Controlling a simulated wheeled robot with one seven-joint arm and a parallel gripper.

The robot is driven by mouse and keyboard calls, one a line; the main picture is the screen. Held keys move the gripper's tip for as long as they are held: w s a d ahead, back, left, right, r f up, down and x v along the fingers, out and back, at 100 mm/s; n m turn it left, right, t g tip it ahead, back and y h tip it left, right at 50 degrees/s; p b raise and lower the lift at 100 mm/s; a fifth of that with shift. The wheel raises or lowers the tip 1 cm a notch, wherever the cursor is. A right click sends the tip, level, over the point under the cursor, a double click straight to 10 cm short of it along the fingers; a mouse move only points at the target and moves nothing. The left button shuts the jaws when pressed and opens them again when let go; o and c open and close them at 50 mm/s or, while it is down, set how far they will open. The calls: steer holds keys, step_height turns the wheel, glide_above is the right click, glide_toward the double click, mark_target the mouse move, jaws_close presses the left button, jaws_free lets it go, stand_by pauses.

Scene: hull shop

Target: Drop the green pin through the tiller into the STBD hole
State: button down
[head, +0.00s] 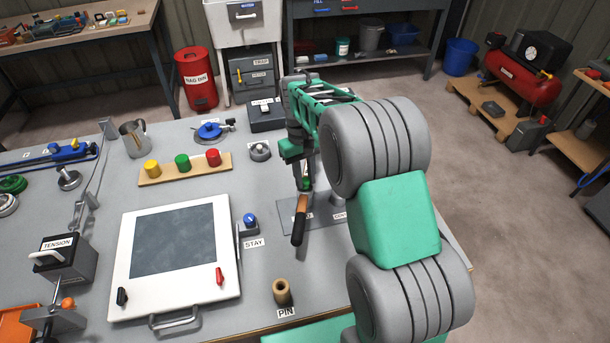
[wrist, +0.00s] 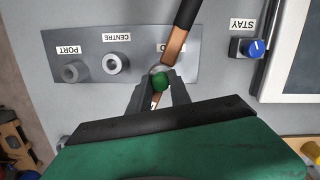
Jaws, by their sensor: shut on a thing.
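My gripper (wrist: 161,86) is shut on the green pin (wrist: 160,81), whose round green head shows between the fingertips. In the head view the pin (head: 306,184) is a small green spot under my gripper (head: 304,181). The tiller (wrist: 174,46), a copper-brown bar with a black grip, runs under the pin in the wrist view; its grip (head: 298,228) points toward the front in the head view. The grey plate (wrist: 90,48) has PORT (wrist: 70,73) and CENTRE (wrist: 114,64) bosses. The third label is mostly covered by the tiller. The STBD hole and the pin's lower end are hidden.
A STAY block (head: 250,222) with a blue knob stands left of the tiller. A tan PIN holder (head: 282,291) stands near the front edge. A white framed panel (head: 125,290) lies further left. A wooden rack (head: 185,170) of coloured knobs is behind it.

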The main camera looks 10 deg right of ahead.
stand_by(0.3)
steer(key=c, duration=0.7)
jaws_free()
steer(key=shift+r, duration=0.1)
steer(key=shift+r+p, duration=3)
steer(key=shift+r, duration=0.95)
steer(key=shift+f, duration=0.1)
